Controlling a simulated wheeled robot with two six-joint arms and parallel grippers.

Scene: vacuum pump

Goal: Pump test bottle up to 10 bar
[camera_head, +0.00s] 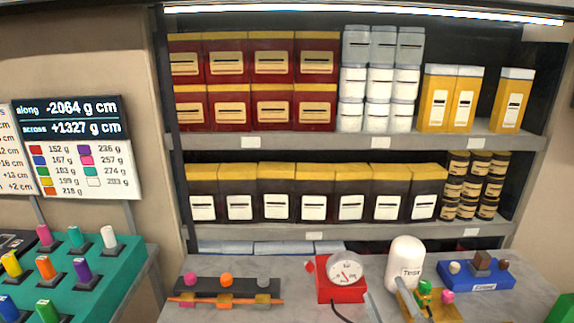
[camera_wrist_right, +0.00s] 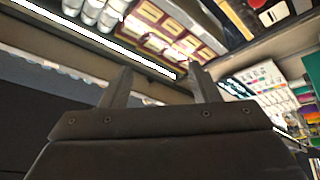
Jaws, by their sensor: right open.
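The white test bottle (camera_head: 405,255), with dark lettering, stands on the grey bench right of centre in the head view. A round white dial gauge (camera_head: 345,271) with a red needle sits on a red block (camera_head: 327,291) to its left. A yellow-tan piece with a green knob (camera_head: 425,292) and a pink knob (camera_head: 447,297) is just in front of the bottle. The dial reading is too small to tell. My right gripper (camera_wrist_right: 161,82) shows in the right wrist view, open and empty, its dark fingers apart and pointing toward the shelves. My left gripper is not in view.
A dark rack (camera_head: 228,287) with pink, orange and grey knobs lies left of the gauge. A blue block (camera_head: 478,274) with knobs is right of the bottle. A teal board (camera_head: 105,275) with coloured pegs stands far left. Stocked shelves (camera_head: 350,232) rise behind.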

